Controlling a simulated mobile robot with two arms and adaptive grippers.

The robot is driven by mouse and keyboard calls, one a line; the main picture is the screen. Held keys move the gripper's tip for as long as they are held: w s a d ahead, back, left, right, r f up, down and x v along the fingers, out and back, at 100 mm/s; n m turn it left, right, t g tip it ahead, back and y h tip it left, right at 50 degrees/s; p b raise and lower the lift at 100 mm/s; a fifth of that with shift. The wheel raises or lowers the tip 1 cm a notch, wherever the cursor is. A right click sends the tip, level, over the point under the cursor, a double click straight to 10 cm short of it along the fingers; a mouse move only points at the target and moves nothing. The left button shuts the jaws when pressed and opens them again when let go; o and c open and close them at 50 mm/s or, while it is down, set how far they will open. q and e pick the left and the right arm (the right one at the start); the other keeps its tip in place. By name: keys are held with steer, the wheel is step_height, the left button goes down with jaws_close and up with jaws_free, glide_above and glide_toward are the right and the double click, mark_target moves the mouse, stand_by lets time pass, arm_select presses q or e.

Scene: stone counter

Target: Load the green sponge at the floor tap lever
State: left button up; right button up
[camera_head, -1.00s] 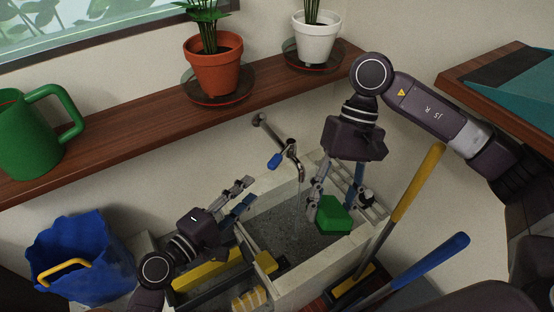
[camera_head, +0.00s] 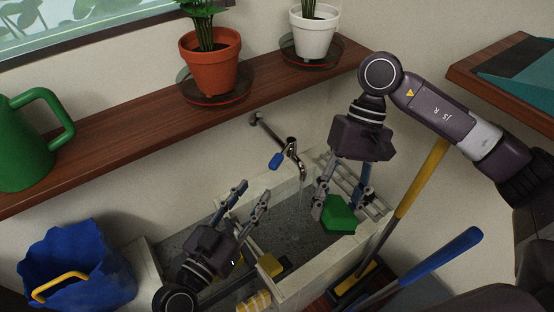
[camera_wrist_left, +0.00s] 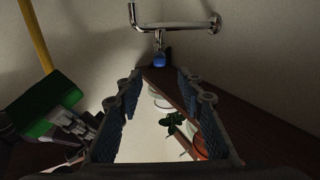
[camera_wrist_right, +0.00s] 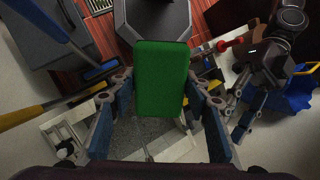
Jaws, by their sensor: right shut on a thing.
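The green sponge (camera_head: 339,214) is held between the fingers of my right gripper (camera_head: 342,200), above the right side of the stone sink. It also shows in the right wrist view (camera_wrist_right: 161,78), between the blue-padded fingers. The tap (camera_head: 290,150) comes out of the wall over the sink, with a blue lever (camera_head: 276,161) at its left and a thin stream of water below its spout. My left gripper (camera_head: 251,196) is open and empty in front of the tap. In the left wrist view the blue lever (camera_wrist_left: 159,60) lies beyond its spread fingers (camera_wrist_left: 155,100).
A blue bucket (camera_head: 75,262) stands at the left. A wooden shelf (camera_head: 150,119) with potted plants and a green watering can (camera_head: 30,150) runs above. Yellow (camera_head: 420,180) and blue (camera_head: 440,255) handles rise right of the sink (camera_head: 325,258).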

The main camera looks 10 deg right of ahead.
mark_target(271, 168)
arm_select(q)
steer(key=x, duration=1.2)
steer(key=shift+p, duration=0.4)
jaws_close()
